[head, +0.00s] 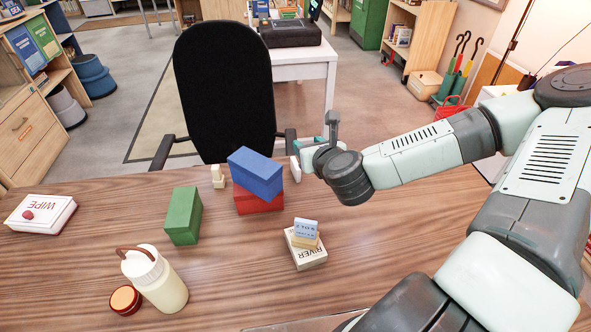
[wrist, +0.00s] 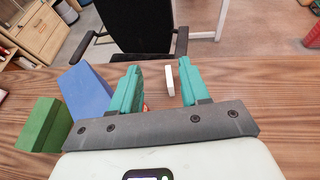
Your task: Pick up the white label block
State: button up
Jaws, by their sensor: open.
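A thin white block (head: 296,169) stands upright near the far edge of the table, just right of the stacked blue and red blocks. It also shows in the wrist view as a white block (wrist: 169,77), framed between the two teal fingers and nearer the right one. I cannot make out any label on it. My gripper (head: 309,143) is at the far side of the table, beside and apparently above the block. In the wrist view my gripper (wrist: 158,68) is open, with nothing held between its fingers.
The blue block (head: 256,173) sits on the red block (head: 259,202), close left of the white block. A green block (head: 183,216), small cream piece (head: 218,177), bottle (head: 161,284), round tin (head: 125,300), WIPE box (head: 40,214) and RIVER box (head: 304,256) share the table (head: 400,240). A chair (head: 225,90) stands behind.

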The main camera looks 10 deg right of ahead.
send_near(298, 169)
jog(key=shift+w+a, duration=0.25)
jog(key=x, duration=0.6)
jog(key=shift+w+d+f, duration=0.1)
jog(key=shift+f, duration=0.05)
jog(key=shift+x, duration=2.9)
jog(key=shift+d, duration=0.15)
grip_shut()
